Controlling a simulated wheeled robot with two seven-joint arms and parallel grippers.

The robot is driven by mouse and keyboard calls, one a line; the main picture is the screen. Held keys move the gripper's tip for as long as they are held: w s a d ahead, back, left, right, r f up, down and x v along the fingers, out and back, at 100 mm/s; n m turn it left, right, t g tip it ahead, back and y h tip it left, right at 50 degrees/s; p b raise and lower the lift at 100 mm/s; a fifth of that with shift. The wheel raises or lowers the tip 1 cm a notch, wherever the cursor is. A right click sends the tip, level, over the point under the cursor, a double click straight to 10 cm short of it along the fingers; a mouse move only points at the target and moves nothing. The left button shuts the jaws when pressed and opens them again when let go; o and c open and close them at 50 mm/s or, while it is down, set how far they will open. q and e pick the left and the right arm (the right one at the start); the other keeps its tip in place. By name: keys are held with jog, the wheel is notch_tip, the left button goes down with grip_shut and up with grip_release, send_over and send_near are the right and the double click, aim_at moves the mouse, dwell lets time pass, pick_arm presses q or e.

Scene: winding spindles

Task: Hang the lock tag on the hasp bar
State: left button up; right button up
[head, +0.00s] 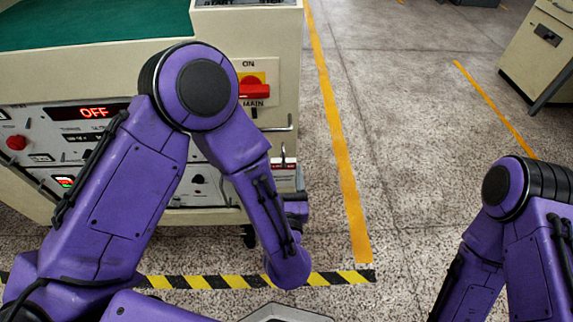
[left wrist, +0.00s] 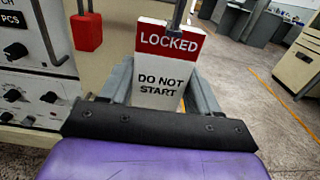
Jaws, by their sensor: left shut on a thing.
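The lock tag (left wrist: 158,92) is a white plate with a red band, reading LOCKED and DO NOT START. My left gripper (left wrist: 160,100) is shut on it, one grey finger at each side, and holds it upright. A grey shackle or rod (left wrist: 179,14) rises above the tag's top edge. In the head view the tag (head: 284,163) shows small beside the machine's corner, and my left forearm hides most of the gripper. The hasp bar (head: 273,129) is a thin dark bar with an upturned end, above the tag. I cannot tell whether they touch. My right gripper is out of view.
The red MAIN switch (head: 254,90) sits above the bar on the cream machine (head: 275,45). The control panel with an OFF display (head: 94,112) is at left. Open floor (head: 390,120) with yellow lines lies to the right. Another cabinet (head: 540,55) stands at far right.

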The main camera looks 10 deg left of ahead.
pick_arm(q)
jog(key=x, duration=0.2)
jog(key=shift+w+a, duration=0.3)
jog(key=shift+p+x, duration=0.3)
jog(key=shift+x, duration=2.4)
jog(key=shift+f+b, duration=0.8)
jog(key=shift+f, duration=0.2)
jog(key=o, duration=1.1)
jog(key=shift+c, duration=0.2)
jog(key=v, duration=1)
jog(key=shift+s+d+r, duration=0.15)
jog(key=shift+s, duration=0.15)
